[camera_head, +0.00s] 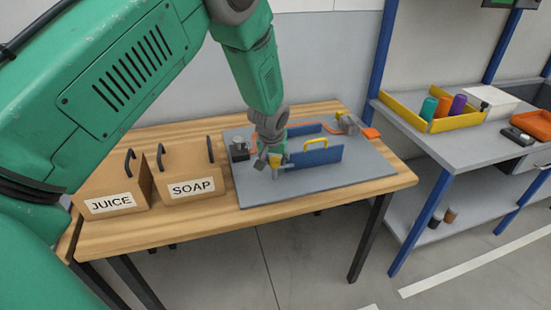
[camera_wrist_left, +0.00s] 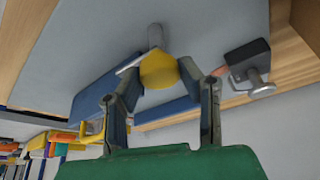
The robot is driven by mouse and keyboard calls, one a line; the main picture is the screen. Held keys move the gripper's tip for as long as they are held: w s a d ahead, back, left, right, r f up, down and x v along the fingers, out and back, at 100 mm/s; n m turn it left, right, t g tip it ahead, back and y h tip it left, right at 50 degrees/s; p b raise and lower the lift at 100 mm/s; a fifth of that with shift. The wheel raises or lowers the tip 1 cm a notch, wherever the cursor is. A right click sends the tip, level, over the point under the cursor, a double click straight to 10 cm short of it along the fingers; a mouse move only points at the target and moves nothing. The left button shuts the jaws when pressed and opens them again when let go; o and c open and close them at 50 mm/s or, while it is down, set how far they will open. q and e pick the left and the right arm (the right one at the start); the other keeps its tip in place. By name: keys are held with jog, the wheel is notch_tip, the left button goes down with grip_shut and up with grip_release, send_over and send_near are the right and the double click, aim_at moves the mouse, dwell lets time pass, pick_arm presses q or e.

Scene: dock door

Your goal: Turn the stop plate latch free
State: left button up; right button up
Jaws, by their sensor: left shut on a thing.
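The stop plate latch shows as a yellow knob (camera_wrist_left: 158,71) in the left wrist view, with a grey metal post beyond it. My left gripper (camera_wrist_left: 160,85) is shut on this knob, one finger on each side. In the head view my left gripper (camera_head: 271,165) is low over the grey board (camera_head: 345,178), at the left end of a blue plate (camera_head: 318,157) with a yellow handle. The gripper partly hides the yellow knob there. A second blue plate (camera_head: 304,130) stands behind. My right gripper is in neither view.
A dark block with a metal knob (camera_head: 239,148) stands left of the gripper. Boxes labelled JUICE (camera_head: 110,190) and SOAP (camera_head: 192,172) stand on the wooden table's left. An orange part (camera_head: 370,133) is at the board's back right. A grey bench (camera_head: 450,147) holds a yellow tray.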

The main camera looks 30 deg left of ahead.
pick_arm(q)
jog(key=m+p, duration=0.1)
jog(key=m+h, duration=0.1)
jog(key=m, duration=0.1)
jog(key=shift+a+r+m+h+p, duration=0.1)
jog(key=shift+a+m+h+p, duration=0.05)
jog(key=shift+m+h+p, duration=0.2)
jog(key=m+h, duration=0.1)
jog(key=m, duration=0.1)
jog(key=shift+m+p, duration=0.3)
jog(key=shift+m, duration=0.05)
jog(key=shift+w+m+h, duration=0.1)
jog(key=shift+m+h, duration=0.25)
jog(key=shift+m, duration=0.55)
jog(key=m, duration=0.1)
jog(key=m+h+b, duration=0.1)
jog(key=m, duration=0.1)
jog(key=shift+a+f+m, duration=0.1)
jog(key=shift+f+m, duration=0.1)
jog(key=shift+m, duration=0.1)
jog(key=m+g+h+b, duration=0.1)
jog(key=m+b, duration=0.1)
jog(key=m, duration=0.1)
jog(key=shift+m+g+b, duration=0.6)
jog(key=shift+m+b, duration=0.3)
jog(key=shift+m, duration=0.3)
jog(key=shift+h, duration=0.3)
